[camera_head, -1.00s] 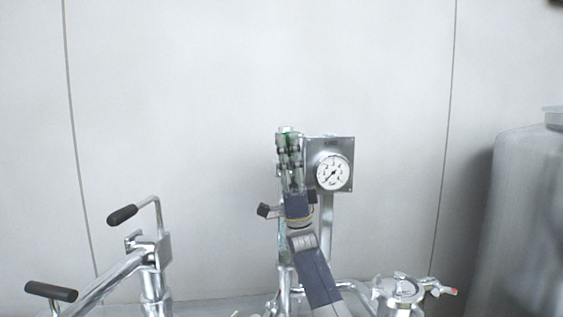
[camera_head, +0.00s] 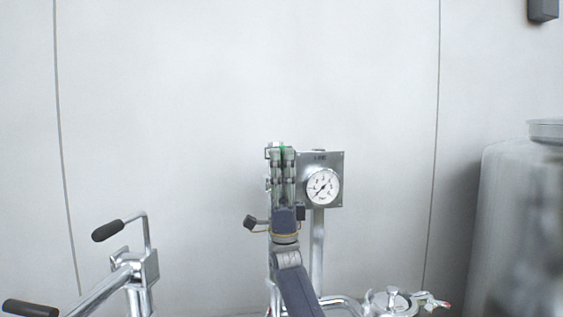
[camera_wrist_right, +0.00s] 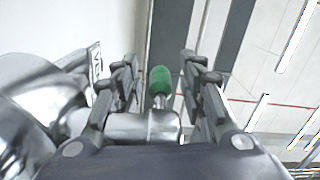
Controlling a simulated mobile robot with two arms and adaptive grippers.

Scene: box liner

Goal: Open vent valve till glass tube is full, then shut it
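My right gripper (camera_head: 281,152) is raised in front of the wall, just left of the gauge panel. In the right wrist view its two fingers (camera_wrist_right: 162,82) stand apart on either side of a green knob (camera_wrist_right: 160,80) on a metal stem. Gaps show between knob and fingers. The green also shows between the fingertips in the head view (camera_head: 282,147). A plate with partly hidden letters, seemingly "VEN" (camera_wrist_right: 95,62), is left of the fingers. I cannot make out the glass tube; my right arm covers much of the pipework. My left gripper is not in view.
A round dial gauge (camera_head: 322,187) sits on a grey panel (camera_head: 338,160). Chrome handles with black grips (camera_head: 107,231) stand at the left. A chrome fitting (camera_head: 391,301) is low right, and a large steel tank (camera_head: 505,220) stands at the right edge.

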